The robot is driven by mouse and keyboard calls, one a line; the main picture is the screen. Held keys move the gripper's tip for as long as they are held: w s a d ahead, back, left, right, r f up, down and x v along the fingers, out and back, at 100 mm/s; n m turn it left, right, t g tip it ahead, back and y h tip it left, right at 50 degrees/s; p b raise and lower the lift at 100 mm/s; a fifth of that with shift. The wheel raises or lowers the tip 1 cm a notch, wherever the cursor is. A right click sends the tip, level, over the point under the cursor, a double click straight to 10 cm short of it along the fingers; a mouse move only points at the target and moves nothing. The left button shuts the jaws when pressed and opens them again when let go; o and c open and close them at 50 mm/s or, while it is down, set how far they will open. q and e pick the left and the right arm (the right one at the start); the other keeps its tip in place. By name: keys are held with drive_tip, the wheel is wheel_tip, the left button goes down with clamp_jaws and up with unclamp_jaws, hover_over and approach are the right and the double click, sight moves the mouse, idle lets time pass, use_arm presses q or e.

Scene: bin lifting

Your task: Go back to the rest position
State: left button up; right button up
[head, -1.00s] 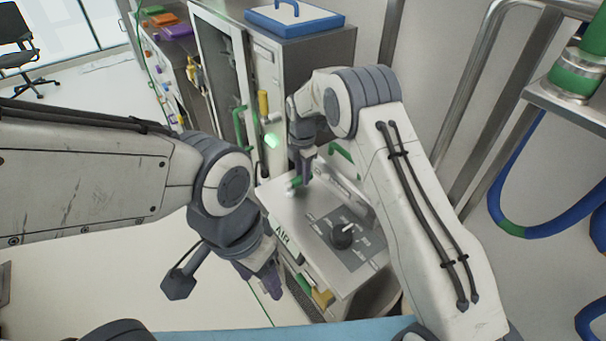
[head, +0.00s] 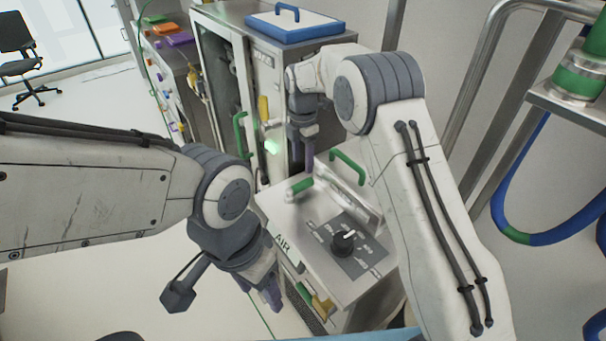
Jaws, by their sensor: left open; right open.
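My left gripper (head: 271,293) is at the lower middle, pointing down, in front of the left side of the metal AIR cabinet (head: 290,210). It is open and holds nothing that I can see. My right gripper (head: 308,157) is above the back of the AIR cabinet, pointing down, apart from the green-handled parts below it. It is open and looks empty. My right arm covers part of the cabinet's right side.
The AIR cabinet's top has a black knob (head: 344,241), a green handle (head: 347,167) and a green-gripped lever (head: 299,189). Behind stands a tall cabinet with a blue-rimmed lid (head: 295,27). A metal rail (head: 462,100) is at right. Open floor (head: 120,290) is at left.

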wheel_tip(320, 180, up, 2)
drive_tip(key=shift+r, duration=0.15)
idle(0.4)
